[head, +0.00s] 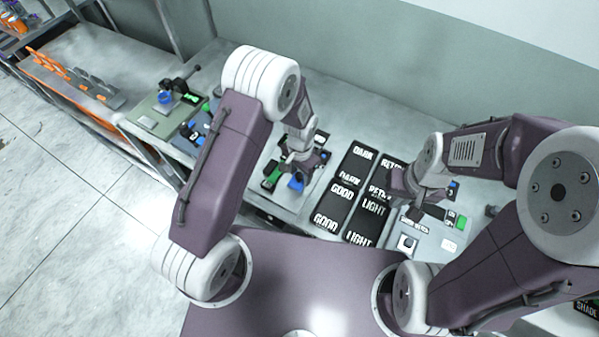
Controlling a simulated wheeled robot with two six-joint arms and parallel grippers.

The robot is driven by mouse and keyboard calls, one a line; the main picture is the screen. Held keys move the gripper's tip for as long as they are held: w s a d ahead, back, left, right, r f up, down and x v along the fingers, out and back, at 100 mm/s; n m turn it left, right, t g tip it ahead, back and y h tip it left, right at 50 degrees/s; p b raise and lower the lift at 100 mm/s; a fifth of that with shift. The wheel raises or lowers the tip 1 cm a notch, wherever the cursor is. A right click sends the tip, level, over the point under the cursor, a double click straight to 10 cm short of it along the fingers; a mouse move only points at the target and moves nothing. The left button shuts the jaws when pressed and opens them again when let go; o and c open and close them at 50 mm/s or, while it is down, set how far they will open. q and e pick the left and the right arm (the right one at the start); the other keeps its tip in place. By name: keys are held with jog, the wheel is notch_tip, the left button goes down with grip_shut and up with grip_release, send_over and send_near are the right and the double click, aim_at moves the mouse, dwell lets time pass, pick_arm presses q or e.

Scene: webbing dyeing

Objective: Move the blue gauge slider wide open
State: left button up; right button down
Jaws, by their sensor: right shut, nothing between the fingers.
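A small blue part (296,182), which may be the gauge slider, shows just below my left gripper (298,168) at the left of the black label panels. My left gripper points down over it; its fingers are small and partly hidden by the wrist, so I cannot tell whether it is open or touches the part. My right gripper (408,199) is shut and empty, over the right edge of the label panels beside a grey device. How far the slider is open cannot be made out.
Black panels (342,202) marked DARK, RETRO, GOOD and LIGHT lie mid-bench. A grey device (428,240) with a green part (460,222) is at right. A wall rises behind.

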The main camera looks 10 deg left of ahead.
aim_at(300, 176)
pick_arm(q)
jog(key=shift+w+a+r, duration=0.1)
jog(key=shift+r, duration=0.05)
notch_tip(300, 176, up, 9)
jog(key=b, duration=0.1)
dwell(0.5)
jog(key=s+a+r+n+t+b, duration=0.1)
jog(key=s+a+n+b, duration=0.1)
jog(key=a, duration=0.2)
jog(key=s+a+r+n+b, duration=0.2)
jog(key=s+a, duration=0.1)
jog(key=a, duration=0.2)
jog(key=s+a+f+n, duration=0.1)
jog(key=s+f+n, duration=0.1)
jog(key=s, duration=0.4)
jog(key=shift+s+n, duration=0.4)
jog(key=shift+n, duration=0.2)
